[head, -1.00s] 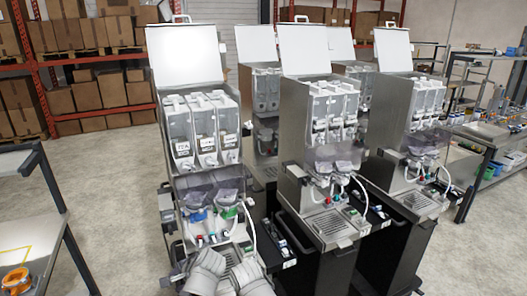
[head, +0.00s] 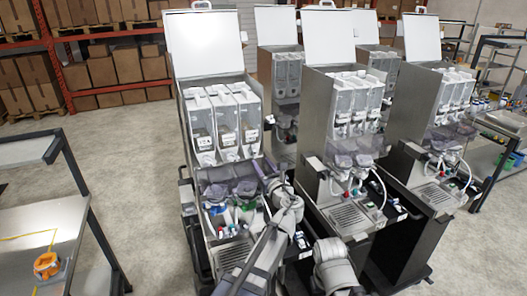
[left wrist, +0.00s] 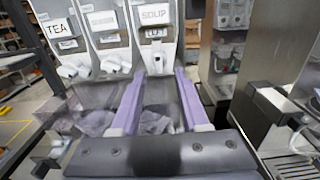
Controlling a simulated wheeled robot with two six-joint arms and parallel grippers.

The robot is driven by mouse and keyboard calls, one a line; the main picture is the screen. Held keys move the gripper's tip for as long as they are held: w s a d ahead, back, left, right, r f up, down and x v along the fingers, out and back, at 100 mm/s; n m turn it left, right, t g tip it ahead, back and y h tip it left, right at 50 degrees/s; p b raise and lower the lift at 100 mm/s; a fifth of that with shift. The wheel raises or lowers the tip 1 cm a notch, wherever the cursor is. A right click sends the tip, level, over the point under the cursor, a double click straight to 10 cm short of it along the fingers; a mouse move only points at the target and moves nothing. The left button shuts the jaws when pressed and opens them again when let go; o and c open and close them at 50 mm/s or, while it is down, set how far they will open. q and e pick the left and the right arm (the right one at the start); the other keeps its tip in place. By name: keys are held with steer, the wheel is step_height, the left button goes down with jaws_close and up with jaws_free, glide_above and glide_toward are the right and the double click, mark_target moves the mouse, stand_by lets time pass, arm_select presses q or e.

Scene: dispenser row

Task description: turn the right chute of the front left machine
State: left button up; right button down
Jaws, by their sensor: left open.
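The front left machine (head: 183,150) stands with its lid raised and three clear canisters side by side. In the left wrist view the canister labels read TEA, an unreadable one, and SOUP. The right chute (left wrist: 157,64) is a white spout below the SOUP canister. My left gripper (head: 262,164) is at the right side of this machine's front, near the right canister (head: 248,118). In the left wrist view its two fingers (left wrist: 159,74) are apart, one on each side of the right chute; I cannot tell whether they touch it. My right gripper is not visible.
The middle chute (left wrist: 117,66) and left chute (left wrist: 75,69) sit to the left. A second machine (head: 318,130) stands close on the right, with others behind and beside it. A tinted panel and cups are below the canisters. A shelf cart (head: 45,220) is at left; floor between is clear.

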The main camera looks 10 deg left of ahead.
mark_target(255, 155)
arm_select(q)
steer(key=x, duration=0.7)
steer(key=shift+w+a, duration=0.3)
steer(key=shift+s, duration=0.1)
jaws_close()
